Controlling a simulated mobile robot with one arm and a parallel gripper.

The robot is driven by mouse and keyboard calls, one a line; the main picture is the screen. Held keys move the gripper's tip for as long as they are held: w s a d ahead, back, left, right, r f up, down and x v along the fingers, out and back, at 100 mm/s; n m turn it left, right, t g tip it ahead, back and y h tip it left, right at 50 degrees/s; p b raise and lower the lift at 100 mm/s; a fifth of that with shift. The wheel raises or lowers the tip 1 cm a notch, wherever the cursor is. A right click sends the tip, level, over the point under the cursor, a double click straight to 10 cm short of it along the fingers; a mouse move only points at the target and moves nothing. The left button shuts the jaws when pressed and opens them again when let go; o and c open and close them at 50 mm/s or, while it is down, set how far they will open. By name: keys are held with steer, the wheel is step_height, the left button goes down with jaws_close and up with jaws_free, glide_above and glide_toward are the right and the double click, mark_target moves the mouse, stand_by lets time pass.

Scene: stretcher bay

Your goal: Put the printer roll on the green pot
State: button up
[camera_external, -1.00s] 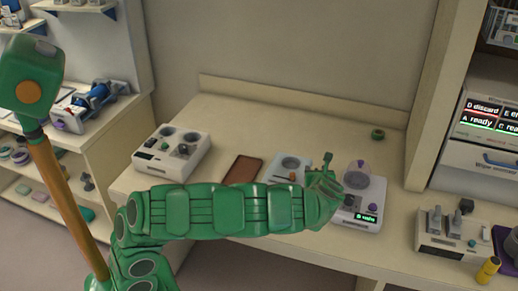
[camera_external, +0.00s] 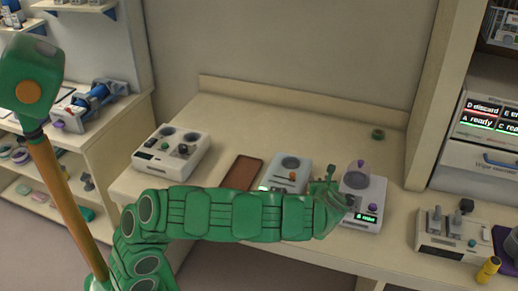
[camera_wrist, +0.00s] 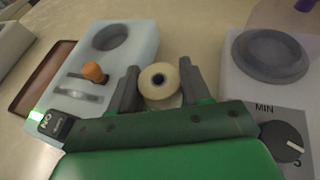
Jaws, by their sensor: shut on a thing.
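My gripper (camera_wrist: 160,84) is shut on the printer roll (camera_wrist: 160,94), a cream ring with a dark core, seen end-on between the two dark fingers in the wrist view. In the external view my gripper (camera_external: 329,190) is over the front of the table, between two pale devices; the roll cannot be made out there. A small green round thing, likely the green pot (camera_external: 378,134), stands at the back right of the table, well beyond my gripper and apart from it. It does not show in the wrist view.
A brown tray (camera_external: 241,172) and a white box (camera_external: 171,152) stand further left.

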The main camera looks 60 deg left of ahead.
steer(key=shift+f, duration=0.15)
steer(key=o, duration=1.1)
steer(key=shift+c, duration=0.2)
steer(key=shift+d+r, duration=0.1)
steer(key=shift+r, duration=0.1)
steer(key=v, duration=1.2)
